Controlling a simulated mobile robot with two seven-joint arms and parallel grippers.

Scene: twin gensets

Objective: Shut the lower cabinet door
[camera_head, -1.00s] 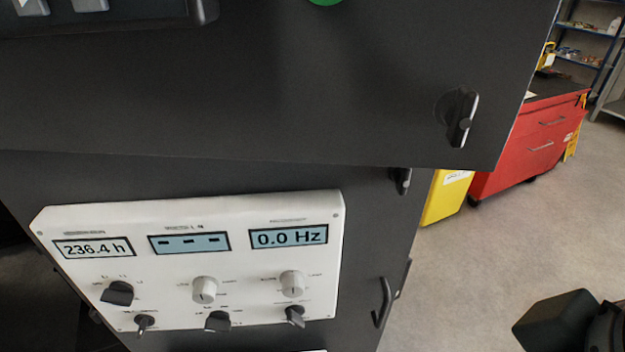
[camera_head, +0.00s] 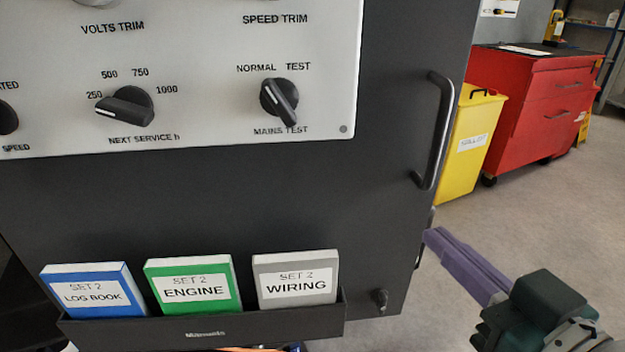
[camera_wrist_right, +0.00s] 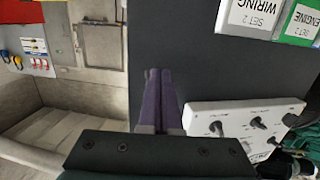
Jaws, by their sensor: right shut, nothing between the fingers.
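The lower cabinet door (camera_head: 300,205) is a dark grey panel filling the left and middle of the head view. It carries a white control panel with knobs, an upright bar handle (camera_head: 443,130) near its right edge and a small latch (camera_head: 380,299) low down. I cannot tell how far it stands ajar. My right gripper (camera_head: 434,238) comes in from the lower right, its purple fingers shut and empty. Its tips are near the door's right edge, below the handle; contact is unclear. In the wrist view the shut fingers (camera_wrist_right: 158,75) overlap the dark door edge (camera_wrist_right: 145,50). My left gripper is not seen.
A rack (camera_head: 225,326) on the door holds blue, green and grey binders. A yellow bin (camera_head: 470,145) and a red tool cabinet (camera_head: 530,110) stand behind, right of the door. The floor (camera_head: 560,215) at the right is open.

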